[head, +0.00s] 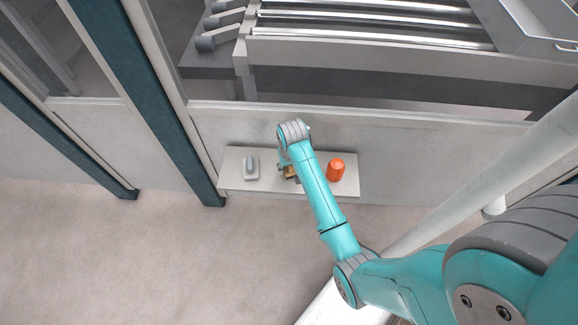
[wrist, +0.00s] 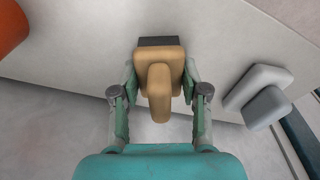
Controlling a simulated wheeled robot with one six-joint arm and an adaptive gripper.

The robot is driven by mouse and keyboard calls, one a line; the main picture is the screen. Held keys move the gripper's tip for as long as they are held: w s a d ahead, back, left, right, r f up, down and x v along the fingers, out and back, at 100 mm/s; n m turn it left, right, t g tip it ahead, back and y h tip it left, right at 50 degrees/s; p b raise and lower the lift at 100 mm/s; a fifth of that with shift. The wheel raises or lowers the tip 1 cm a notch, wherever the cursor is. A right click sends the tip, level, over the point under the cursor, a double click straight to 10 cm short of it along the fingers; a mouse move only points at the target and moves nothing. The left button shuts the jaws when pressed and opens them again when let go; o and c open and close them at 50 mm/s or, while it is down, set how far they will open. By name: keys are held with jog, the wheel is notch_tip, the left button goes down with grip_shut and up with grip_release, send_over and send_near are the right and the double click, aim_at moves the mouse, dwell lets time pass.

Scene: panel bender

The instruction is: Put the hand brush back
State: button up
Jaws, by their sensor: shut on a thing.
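The hand brush (wrist: 161,58) has a tan body with a raised tan grip and a dark strip at its far edge. My gripper (wrist: 160,84) is shut on it, one finger on each side, in the middle of the wrist view. In the head view only a small tan part of the brush (head: 290,172) shows beside my arm, over the pale shelf (head: 310,186); my arm hides the rest. I cannot tell whether the brush touches the shelf or is just above it.
On the shelf, a grey block-like thing with a raised handle (head: 251,170) stands to the left and an orange cylinder (head: 336,171) to the right. A dark post (head: 165,110) rises at the shelf's left end. A pale machine panel (head: 420,130) lies behind.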

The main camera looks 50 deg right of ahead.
jog(key=o, duration=1.2)
jog(key=r, duration=0.4)
jog(key=s+r, duration=0.1)
jog(key=r, duration=0.7)
jog(key=shift+s+a, duration=0.15)
jog(key=shift+a, duration=0.25)
jog(key=s+a+f+n+t+h, duration=0.1)
jog(key=s+a+f+n+t, duration=0.2)
jog(key=s+a+f+t, duration=0.55)
jog(key=shift+s+a+r+n+t+y, duration=0.35)
jog(key=shift+s+a+r+t, duration=0.5)
jog(key=shift+s+a+r, duration=1.95)
jog(key=shift+s+a+r+n+t+y, duration=0.2)
jog(key=shift+s+a+r+n+t, duration=0.85)
jog(key=shift+s+r, duration=3.2)
jog(key=shift+s+a+r+t+y, duration=0.25)
jog(key=shift+s+a+r+t, duration=0.4)
jog(key=shift+s+a+r, duration=2.8)
